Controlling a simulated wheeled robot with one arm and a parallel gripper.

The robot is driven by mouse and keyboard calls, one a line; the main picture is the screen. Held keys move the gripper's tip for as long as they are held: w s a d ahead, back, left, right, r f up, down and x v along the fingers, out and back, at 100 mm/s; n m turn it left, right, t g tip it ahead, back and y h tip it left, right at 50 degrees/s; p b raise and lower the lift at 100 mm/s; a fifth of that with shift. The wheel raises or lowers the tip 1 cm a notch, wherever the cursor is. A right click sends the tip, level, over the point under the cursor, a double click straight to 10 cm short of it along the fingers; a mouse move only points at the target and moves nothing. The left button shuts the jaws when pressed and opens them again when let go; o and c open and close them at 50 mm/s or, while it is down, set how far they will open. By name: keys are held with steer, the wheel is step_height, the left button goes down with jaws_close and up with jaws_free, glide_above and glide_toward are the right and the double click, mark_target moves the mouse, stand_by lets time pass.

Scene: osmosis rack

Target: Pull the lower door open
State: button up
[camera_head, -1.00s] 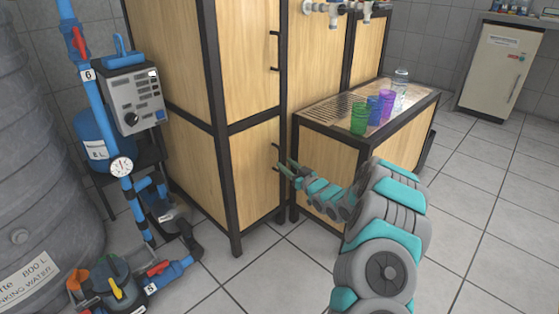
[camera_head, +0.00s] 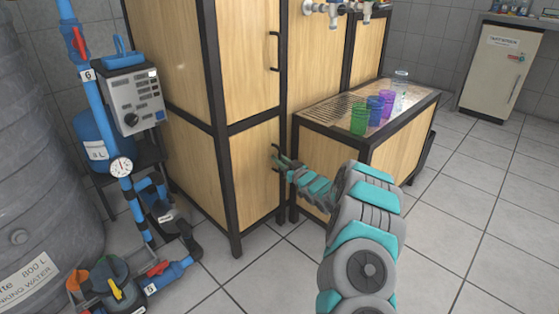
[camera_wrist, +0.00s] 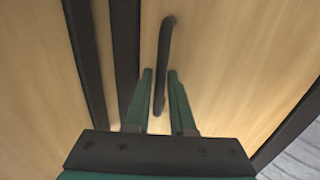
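The lower door (camera_head: 252,173) is a light wood panel in a black frame, and it looks shut. Its handle is a black vertical bar, seen close up in the wrist view (camera_wrist: 163,62). My gripper (camera_head: 279,158) is at the door's right side, at the handle. In the wrist view my gripper's two green fingers (camera_wrist: 161,76) stand apart, one on each side of the handle's lower part. A gap shows between each finger and the bar, and I cannot see contact.
The upper door (camera_head: 249,60) with its own handle is above. A low wood bench (camera_head: 335,116) with coloured cups stands close to the right. Blue pipes and a pump (camera_head: 115,284) are at the left. Tiled floor in front is clear.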

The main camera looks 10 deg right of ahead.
jaws_close()
stand_by(1.0)
